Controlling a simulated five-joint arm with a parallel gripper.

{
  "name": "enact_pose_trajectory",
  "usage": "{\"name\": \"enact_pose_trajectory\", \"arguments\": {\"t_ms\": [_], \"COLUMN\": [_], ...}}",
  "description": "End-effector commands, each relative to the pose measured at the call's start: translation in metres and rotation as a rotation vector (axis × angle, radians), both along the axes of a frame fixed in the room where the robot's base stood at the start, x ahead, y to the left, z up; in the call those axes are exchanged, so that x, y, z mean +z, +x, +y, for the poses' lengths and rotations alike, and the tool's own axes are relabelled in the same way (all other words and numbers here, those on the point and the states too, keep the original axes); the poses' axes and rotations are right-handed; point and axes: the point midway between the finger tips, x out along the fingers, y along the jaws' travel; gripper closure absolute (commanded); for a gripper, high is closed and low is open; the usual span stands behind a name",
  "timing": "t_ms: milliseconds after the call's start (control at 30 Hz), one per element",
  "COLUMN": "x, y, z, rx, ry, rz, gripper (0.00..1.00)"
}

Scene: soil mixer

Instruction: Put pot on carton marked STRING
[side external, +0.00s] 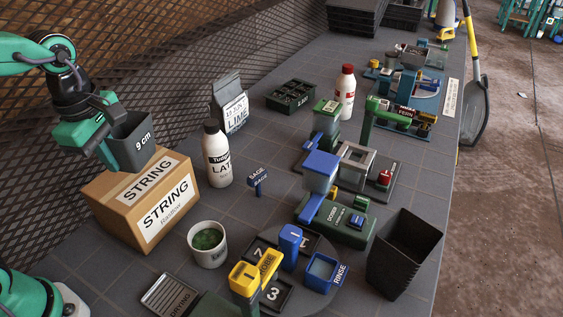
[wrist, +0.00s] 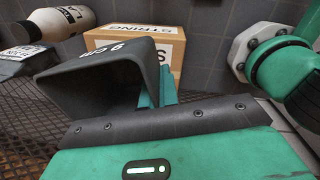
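A dark grey square pot (side external: 133,143) marked 9 cm is held by my gripper (side external: 108,148). The carton marked STRING (side external: 118,208) is a brown box with white labels on its top and front. In the side view the pot overlaps the back left of the carton's top; I cannot tell whether its base touches it. In the wrist view the pot (wrist: 95,75) is tilted in front of my camera, and a green finger (wrist: 166,88) lies against its side. The carton (wrist: 135,38) shows behind it. The other finger is hidden.
A white LATEX bottle (side external: 216,158) stands just right of the carton, with a LIME bag (side external: 230,104) behind. A tub of green stuff (side external: 207,245) is in front. A larger black bin (side external: 403,255) stands at the right. A mesh wall (side external: 150,70) runs behind.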

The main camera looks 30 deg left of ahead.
Motion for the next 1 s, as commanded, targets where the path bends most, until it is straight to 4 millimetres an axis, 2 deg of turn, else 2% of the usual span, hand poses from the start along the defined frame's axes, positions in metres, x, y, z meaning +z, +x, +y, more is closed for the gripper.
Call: {"name": "enact_pose_trajectory", "arguments": {"t_ms": [200,433,767,1000], "x": [-0.018,-0.032,-0.037,-0.06], "y": [0.012,0.023,0.025,0.024], "z": [0.027,0.048,0.052,0.052], "rx": [0.006,0.005,0.002,0.002], "ry": [0.011,0.018,0.019,0.019], "rz": [0.001,0.0,-0.002,0.002], "gripper": [1.0,1.0,1.0,1.0]}}
